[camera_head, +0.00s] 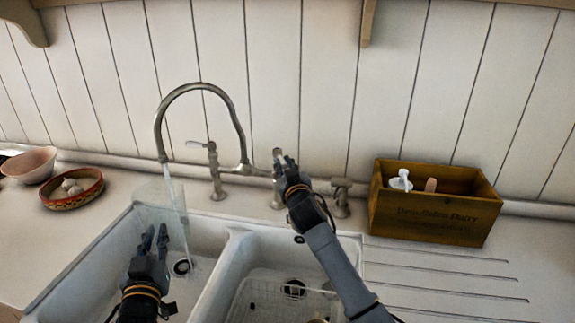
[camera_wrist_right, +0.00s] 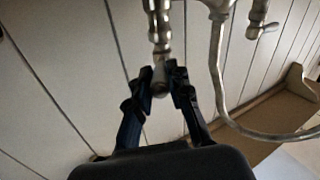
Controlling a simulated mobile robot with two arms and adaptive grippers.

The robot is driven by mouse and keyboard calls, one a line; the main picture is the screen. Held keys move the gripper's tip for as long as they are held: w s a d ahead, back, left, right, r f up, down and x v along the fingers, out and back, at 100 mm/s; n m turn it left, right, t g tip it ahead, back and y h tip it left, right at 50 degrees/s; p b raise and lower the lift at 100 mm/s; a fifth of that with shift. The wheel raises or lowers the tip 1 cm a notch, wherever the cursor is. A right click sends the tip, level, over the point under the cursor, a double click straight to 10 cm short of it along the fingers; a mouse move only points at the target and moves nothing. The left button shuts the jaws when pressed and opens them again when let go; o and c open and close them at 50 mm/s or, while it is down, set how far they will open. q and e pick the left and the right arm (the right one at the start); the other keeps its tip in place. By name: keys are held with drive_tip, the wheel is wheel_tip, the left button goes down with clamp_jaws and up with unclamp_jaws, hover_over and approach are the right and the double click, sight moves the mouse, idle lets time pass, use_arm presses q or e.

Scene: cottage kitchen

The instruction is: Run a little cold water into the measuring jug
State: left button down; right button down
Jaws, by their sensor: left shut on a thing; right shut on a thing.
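The clear measuring jug (camera_head: 153,216) is faint in the head view, over the left sink basin. My left gripper (camera_head: 155,236) is shut on it from the front. A thin stream of water (camera_head: 172,188) runs from the arched tap spout (camera_head: 196,88) down into the jug's outline. The water level inside cannot be made out. My right gripper (camera_head: 283,163) is shut on the right tap lever (camera_head: 277,153). In the right wrist view, my right gripper (camera_wrist_right: 162,76) has its fingers on either side of the lever's end (camera_wrist_right: 159,75).
The left tap lever (camera_head: 197,144) is free. A wooden box (camera_head: 432,219) with bottles stands on the right counter. A pink bowl (camera_head: 30,166) and a patterned bowl (camera_head: 72,198) of garlic sit at left. A wire rack (camera_head: 262,291) lies in the right basin.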

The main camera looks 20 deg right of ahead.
drive_tip(key=shift+w+a+r+m+g+h, duration=0.15)
drive_tip(key=shift+a+m+g+h, duration=0.1)
drive_tip(key=shift+m+h, duration=0.5)
drive_tip(key=shift+s+a+r+m+g+h, duration=0.2)
drive_tip(key=shift+m+h, duration=0.25)
drive_tip(key=shift+h, duration=0.5)
drive_tip(key=shift+d+f, duration=0.1)
drive_tip(key=c, duration=1.3)
unclamp_jaws()
drive_tip(key=shift+d, duration=0.1)
drive_tip(key=shift+o, duration=0.7)
drive_tip(key=shift+d+f, duration=0.15)
drive_tip(key=shift+d, duration=0.05)
drive_tip(key=shift+a, duration=0.25)
drive_tip(key=shift+s+a+f, duration=0.1)
drive_tip(key=shift+s+a, duration=0.05)
drive_tip(key=shift+a, duration=0.05)
drive_tip(key=v, duration=0.7)
drive_tip(key=shift+d, duration=0.25)
